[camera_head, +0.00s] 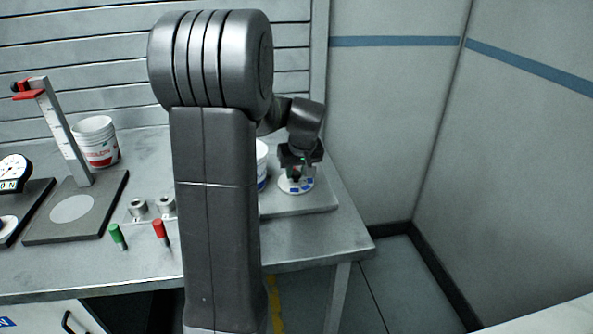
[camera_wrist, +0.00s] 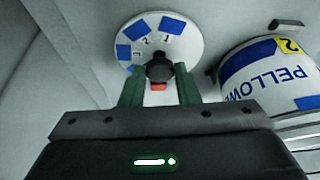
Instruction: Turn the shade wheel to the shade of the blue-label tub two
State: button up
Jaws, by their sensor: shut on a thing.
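The shade wheel (camera_wrist: 185,48) is a white disc with blue patches of differing shade and small numbers around its hub. It also shows in the head view (camera_head: 297,187), at the right of the bench. My gripper (camera_wrist: 160,84) is shut on the dark knob (camera_wrist: 160,66) at the wheel's centre. A small red piece shows just below the knob, between my fingers. A white tub (camera_wrist: 270,80) with a blue label and a yellow "2" tag stands beside the wheel. In the head view my arm mostly hides this tub (camera_head: 262,165). Which patch is set cannot be told.
A white tub with a red label (camera_head: 96,142) stands at the back left, near a stand (camera_head: 62,135) with a red top. A dial (camera_head: 14,172) is at the far left. Green (camera_head: 117,236) and red (camera_head: 160,232) handled pieces lie near the bench front.

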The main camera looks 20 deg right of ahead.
jog(key=n, duration=0.1)
jog(key=n+y+b, duration=0.1)
jog(key=n, duration=0.2)
jog(key=shift+d+n+y, duration=0.25)
jog(key=shift+n+y, duration=0.05)
jog(key=shift+y, duration=0.1)
jog(key=shift+w+d+n+g+y+b, duration=0.1)
jog(key=shift+n+g+y+b, duration=0.2)
jog(key=shift+n, duration=0.8)
jog(key=shift+n+g+y+b, duration=0.1)
jog(key=shift+n+y, duration=0.3)
jog(key=shift+n, duration=0.7)
jog(key=o, duration=1)
jog(key=shift+c, duration=0.2)
jog(key=v, duration=1.4)
jog(key=shift+w+d+f, duration=0.1)
